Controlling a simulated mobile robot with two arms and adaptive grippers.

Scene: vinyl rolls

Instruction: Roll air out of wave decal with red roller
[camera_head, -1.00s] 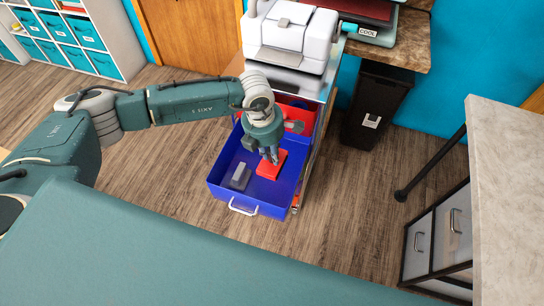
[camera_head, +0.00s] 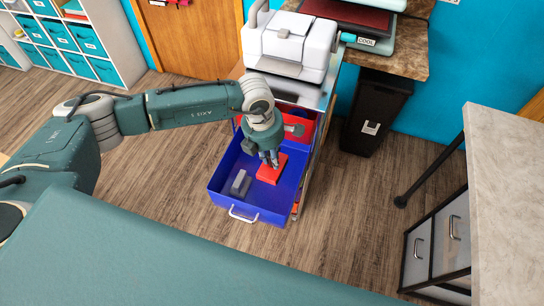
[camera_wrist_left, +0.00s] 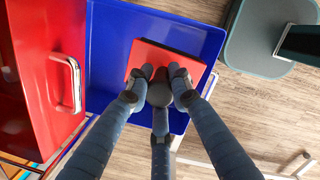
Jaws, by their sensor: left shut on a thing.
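My left gripper (camera_head: 270,158) reaches down into an open blue drawer (camera_head: 228,207) in the head view. Its fingers are shut on a dark rounded part (camera_wrist_left: 160,94) of a flat-looking red thing (camera_wrist_left: 185,62), which I take to be the red roller; it also shows in the head view (camera_head: 268,174). The fingers hide part of it, and I cannot tell whether it touches the drawer floor. The wave decal is not visible in either view. My right gripper is not in view.
A grey block (camera_head: 240,182) lies in the drawer, left of the red thing. A red drawer (camera_wrist_left: 35,100) adjoins it. A white machine (camera_head: 290,42) stands above on the cart. A light countertop (camera_head: 510,200) is at right. Wood floor lies open between.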

